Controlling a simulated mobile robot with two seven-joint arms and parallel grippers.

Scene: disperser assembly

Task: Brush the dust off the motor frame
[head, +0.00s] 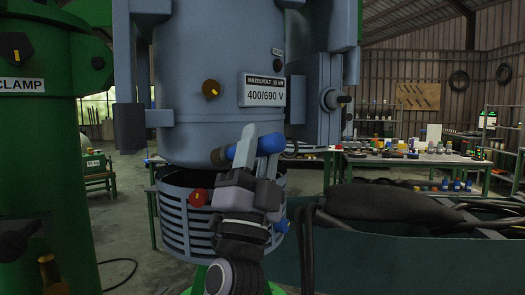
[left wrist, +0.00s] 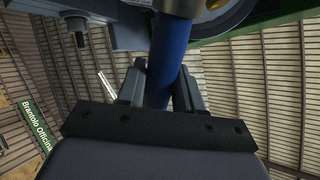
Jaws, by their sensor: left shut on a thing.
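The motor frame (head: 220,60) is a large blue-grey upright body with a rating plate (head: 265,90) reading 400/690 V. No dust can be made out on it. My left gripper (head: 256,147) is shut on a blue-handled brush (head: 236,153) in front of the frame's lower edge. The brush lies roughly sideways, its brownish end to the left; I cannot tell whether it touches the frame. In the left wrist view the blue handle (left wrist: 168,55) passes between the two fingers (left wrist: 160,90). My right gripper is not in view.
A slotted grey ring (head: 175,215) with a red knob (head: 198,197) sits below the frame. A green column marked CLAMP (head: 40,130) stands at left. A dark green bin (head: 400,250) with a black bag (head: 390,205) and cables is at right. Workbenches stand behind.

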